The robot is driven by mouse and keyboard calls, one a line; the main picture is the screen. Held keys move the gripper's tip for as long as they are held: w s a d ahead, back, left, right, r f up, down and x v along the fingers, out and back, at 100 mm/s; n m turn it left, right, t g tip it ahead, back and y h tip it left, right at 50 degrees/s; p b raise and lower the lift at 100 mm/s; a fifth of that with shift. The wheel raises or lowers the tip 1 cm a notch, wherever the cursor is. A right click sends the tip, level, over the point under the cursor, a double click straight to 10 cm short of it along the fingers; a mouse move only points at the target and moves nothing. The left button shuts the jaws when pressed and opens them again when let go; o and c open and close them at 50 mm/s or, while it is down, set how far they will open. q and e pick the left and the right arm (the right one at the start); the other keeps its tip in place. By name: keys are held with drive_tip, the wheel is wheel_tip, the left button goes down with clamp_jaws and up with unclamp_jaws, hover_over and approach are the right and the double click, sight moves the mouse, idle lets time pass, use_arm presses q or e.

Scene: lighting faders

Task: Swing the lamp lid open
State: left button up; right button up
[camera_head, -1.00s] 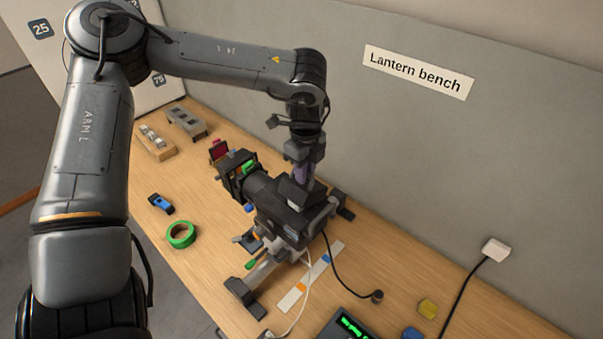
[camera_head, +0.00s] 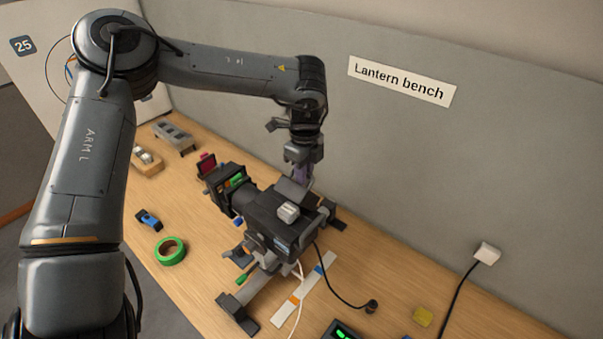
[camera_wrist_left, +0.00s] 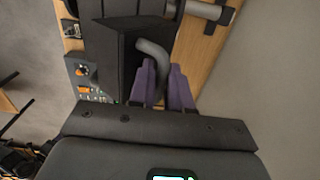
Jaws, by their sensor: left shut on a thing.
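The black lamp (camera_head: 268,226) stands on a grey stand on the bench. Its dark lid (camera_head: 292,190) is tilted up at the rear of the housing, and a pale grey block (camera_head: 288,212) shows in front of it. My left gripper (camera_head: 303,178) is behind the lid, its purple fingers partly hidden by it. In the left wrist view, the fingers (camera_wrist_left: 166,88) are shut on a curved grey handle (camera_wrist_left: 152,58) beside a dark panel. The exact contact is partly hidden. My right gripper is not in view.
Green tape (camera_head: 171,251) and a blue-black clip (camera_head: 149,220) lie left of the lamp. A black cable (camera_head: 338,283) runs right from it to the bench. The grey wall is close behind my left gripper.

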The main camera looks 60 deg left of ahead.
use_arm(q)
drive_tip(key=shift+f, duration=0.3)
drive_tip(key=shift+w+a+f, duration=0.2)
drive_tip(key=shift+w+a, duration=0.05)
drive_tip(key=shift+w, duration=0.45)
drive_tip(key=shift+w+a, duration=0.1)
drive_tip(key=shift+w, duration=0.35)
drive_tip(key=shift+w+b, duration=0.1)
drive_tip(key=shift+b, duration=0.2)
drive_tip(key=shift+w+a+f, duration=0.15)
drive_tip(key=shift+w+f, duration=0.1)
drive_tip(key=shift+w, duration=0.25)
drive_tip(key=shift+w+a+f, duration=0.15)
drive_tip(key=shift+w+f, duration=0.05)
drive_tip(key=shift+w, duration=0.3)
drive_tip(key=o, duration=1.6)
drive_tip(key=shift+w, duration=0.1)
drive_tip(key=shift+c, duration=0.3)
